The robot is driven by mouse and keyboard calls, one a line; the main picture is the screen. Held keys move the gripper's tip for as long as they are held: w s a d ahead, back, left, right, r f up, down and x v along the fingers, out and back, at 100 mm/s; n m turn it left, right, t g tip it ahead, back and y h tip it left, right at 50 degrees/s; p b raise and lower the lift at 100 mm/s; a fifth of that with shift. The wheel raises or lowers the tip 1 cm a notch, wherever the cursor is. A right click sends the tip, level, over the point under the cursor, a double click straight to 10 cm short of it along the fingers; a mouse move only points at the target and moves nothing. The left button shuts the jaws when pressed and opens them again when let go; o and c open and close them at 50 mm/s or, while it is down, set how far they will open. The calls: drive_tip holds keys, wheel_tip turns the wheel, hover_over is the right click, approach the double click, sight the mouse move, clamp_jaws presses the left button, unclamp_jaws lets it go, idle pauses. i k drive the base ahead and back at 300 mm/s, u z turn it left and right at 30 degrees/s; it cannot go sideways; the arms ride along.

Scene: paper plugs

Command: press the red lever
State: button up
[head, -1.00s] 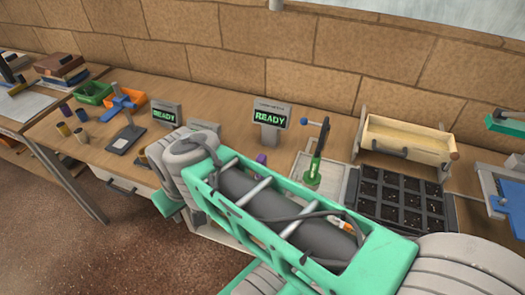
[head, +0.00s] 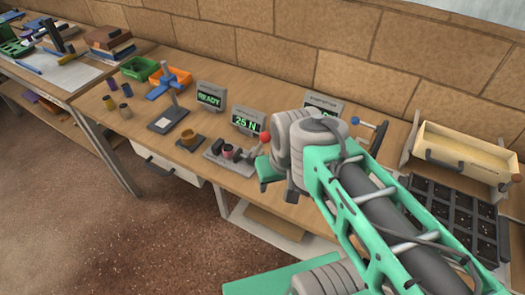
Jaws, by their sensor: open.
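The red lever's round red knob (head: 265,137) shows at the right end of a small dark press (head: 214,155) on the bench. A small purplish plug or cup (head: 228,152) sits in the press. The lever's arm below the knob is partly hard to make out. My gripper (head: 272,174) is just right of and below the knob in the picture, at the end of my green arm. Its fingers are mostly hidden by my own wrist. It appears apart from the knob, and nothing shows in it.
A display (head: 248,121) reading "25 N" stands behind the press, and a "READY" display (head: 210,97) to its left. A brown ring (head: 188,138) sits on a dark pad.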

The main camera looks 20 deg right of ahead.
sight(258, 149)
drive_tip(key=z, duration=0.05)
drive_tip(key=k, duration=0.95)
drive_tip(key=u, duration=1.35)
